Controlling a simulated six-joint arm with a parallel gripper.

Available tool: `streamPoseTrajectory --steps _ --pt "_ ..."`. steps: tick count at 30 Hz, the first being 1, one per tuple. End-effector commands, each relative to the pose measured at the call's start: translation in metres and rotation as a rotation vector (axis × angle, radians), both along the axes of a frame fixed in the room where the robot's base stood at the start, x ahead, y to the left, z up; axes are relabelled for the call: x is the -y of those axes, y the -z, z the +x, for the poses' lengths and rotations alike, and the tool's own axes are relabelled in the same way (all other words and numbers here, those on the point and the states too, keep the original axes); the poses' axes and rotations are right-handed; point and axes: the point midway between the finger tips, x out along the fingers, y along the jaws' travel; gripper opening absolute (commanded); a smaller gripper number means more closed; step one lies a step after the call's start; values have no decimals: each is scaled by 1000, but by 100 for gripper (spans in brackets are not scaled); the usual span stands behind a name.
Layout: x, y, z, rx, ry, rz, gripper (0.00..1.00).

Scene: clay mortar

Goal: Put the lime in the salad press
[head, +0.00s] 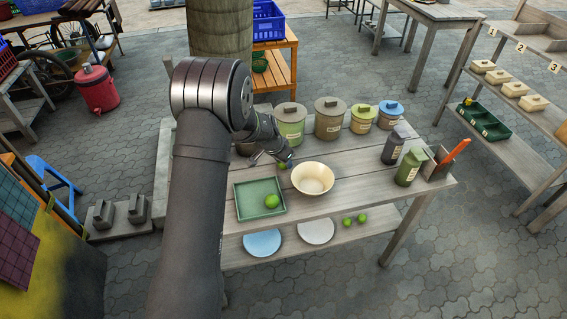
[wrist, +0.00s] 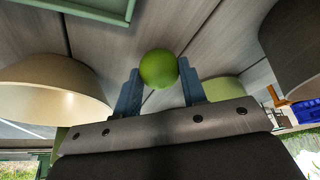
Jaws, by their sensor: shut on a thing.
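A round green lime (wrist: 158,68) sits between the two fingers of my gripper (wrist: 160,85), which is shut on it. In the head view, my gripper (head: 284,163) is over the grey table, behind and left of a cream bowl (head: 313,179), the likely salad press. The held lime (head: 282,167) shows small there, partly hidden by the fingers. In the wrist view, the bowl (wrist: 45,95) is at the left, apart from the lime. How high the lime is above the table is hard to tell.
A green tray (head: 241,212) with a larger green fruit (head: 272,201) is at the front left. Lidded pots (head: 329,122) line the back. Bottles (head: 409,167) stand at the right. Two limes (head: 355,220) and two plates (head: 263,243) are on the lower shelf.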

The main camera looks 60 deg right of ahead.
Motion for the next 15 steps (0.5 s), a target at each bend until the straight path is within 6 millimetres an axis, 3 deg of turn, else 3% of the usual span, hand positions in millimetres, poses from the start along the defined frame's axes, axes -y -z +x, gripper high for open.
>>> streamPoseTrajectory --steps 8,14,15 --pt "0 -11 0 0 1 -2 12" --pt "1 -46 0 1 1 -3 12" --pt "-1 -49 -13 0 4 -1 12"
